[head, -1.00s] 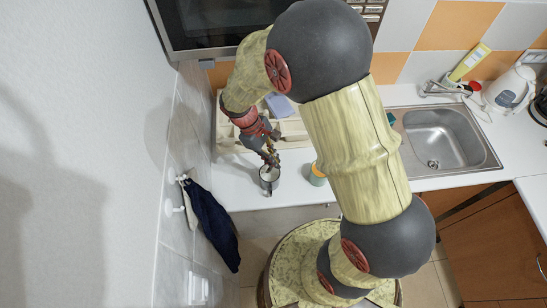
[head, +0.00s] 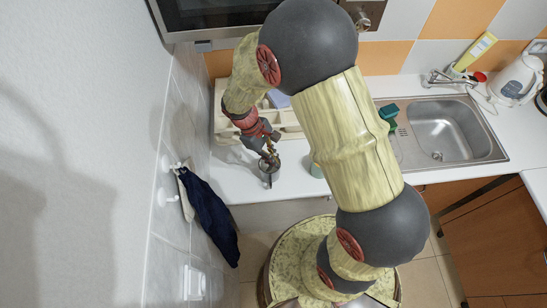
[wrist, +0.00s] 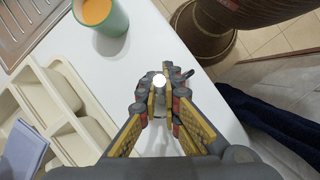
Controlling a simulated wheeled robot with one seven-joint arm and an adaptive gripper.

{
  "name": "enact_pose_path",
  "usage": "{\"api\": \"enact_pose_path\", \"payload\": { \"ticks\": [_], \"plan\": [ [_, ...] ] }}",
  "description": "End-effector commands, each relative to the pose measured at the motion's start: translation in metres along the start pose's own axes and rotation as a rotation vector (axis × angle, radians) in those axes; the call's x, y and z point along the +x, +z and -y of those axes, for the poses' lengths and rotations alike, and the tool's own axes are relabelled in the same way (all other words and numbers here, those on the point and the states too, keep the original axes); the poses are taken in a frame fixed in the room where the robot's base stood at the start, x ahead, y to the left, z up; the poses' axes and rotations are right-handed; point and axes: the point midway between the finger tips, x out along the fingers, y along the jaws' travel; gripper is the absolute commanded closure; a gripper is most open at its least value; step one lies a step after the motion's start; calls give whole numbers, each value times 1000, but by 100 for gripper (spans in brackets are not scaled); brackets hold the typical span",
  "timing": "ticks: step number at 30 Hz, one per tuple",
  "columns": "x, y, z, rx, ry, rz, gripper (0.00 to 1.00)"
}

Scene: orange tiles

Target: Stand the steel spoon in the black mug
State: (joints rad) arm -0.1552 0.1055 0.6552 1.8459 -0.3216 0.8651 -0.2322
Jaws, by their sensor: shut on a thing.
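The dark mug (head: 269,181) stands on the white counter near its front edge, left of centre in the head view. My gripper (head: 269,159) is right above the mug and covers most of its opening. In the wrist view my gripper (wrist: 158,97) points down with its fingers close together around a thin pale piece, the spoon (wrist: 160,108). Most of the spoon is hidden by the fingers. Part of the mug's dark rim and handle (wrist: 187,74) shows beyond the fingertips. I cannot tell how far the spoon reaches into the mug.
A green cup with orange inside (wrist: 97,14) stands near the mug. A cream divided tray (wrist: 66,110) lies behind, holding a bluish item. The wall with a hanging dark cloth (head: 211,219) is close on the left. A steel sink (head: 445,130) is at the right.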

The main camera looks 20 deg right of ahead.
Motion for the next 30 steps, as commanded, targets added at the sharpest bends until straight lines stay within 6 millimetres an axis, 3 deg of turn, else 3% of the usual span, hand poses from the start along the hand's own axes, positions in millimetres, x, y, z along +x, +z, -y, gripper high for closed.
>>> {"api": "enact_pose_path", "payload": {
  "ticks": [8, 9, 19, 30],
  "plan": [
    [0, 0, 0, 0, 0, 0, 100],
    [0, 0, 0, 0, 0, 0, 92],
    [0, 0, 0, 0, 0, 0, 74],
    [-3, -1, 0, 0, 1, -2, 73]
  ]
}}
